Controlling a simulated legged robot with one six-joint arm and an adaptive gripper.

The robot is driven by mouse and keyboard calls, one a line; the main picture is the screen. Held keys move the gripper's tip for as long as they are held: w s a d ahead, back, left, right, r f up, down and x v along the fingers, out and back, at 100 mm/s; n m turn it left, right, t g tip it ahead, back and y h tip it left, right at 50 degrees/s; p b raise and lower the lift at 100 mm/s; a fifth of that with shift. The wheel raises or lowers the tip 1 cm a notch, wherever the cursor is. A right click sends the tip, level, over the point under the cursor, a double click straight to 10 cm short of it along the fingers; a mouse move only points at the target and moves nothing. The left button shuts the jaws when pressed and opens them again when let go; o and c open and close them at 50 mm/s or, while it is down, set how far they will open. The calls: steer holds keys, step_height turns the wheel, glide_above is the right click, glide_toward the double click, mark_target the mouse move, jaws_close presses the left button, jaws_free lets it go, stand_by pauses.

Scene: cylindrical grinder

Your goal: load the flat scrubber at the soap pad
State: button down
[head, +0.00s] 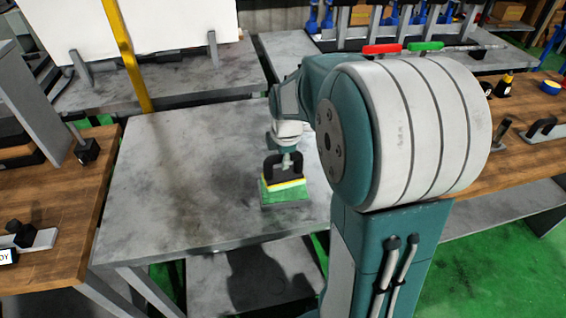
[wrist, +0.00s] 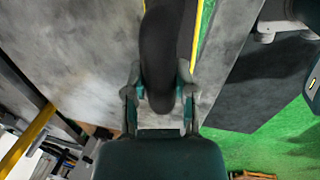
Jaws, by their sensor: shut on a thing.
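The flat scrubber (head: 283,184) has a black arched handle and a yellow and pale layered base. It is upright over the grey metal table, near the table's right side. The soap pad (head: 287,195), a green-topped low block, lies directly under it; I cannot tell for sure whether the two touch. My gripper (head: 287,154) comes down from above and is shut on the scrubber's handle. In the wrist view the black handle (wrist: 165,50) stands between the fingers of my gripper (wrist: 160,100), with a yellow and green edge beside it. The handle hides most of the pad there.
The grey table (head: 170,180) is bare left of the scrubber. Wooden benches stand left (head: 60,220) and right, with tools on them. A red-handled tool (head: 382,49) and a green-handled tool (head: 426,46) lie at the back. A yellow post (head: 128,60) rises behind the table.

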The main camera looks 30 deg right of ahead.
steer(key=shift+r, duration=1.85)
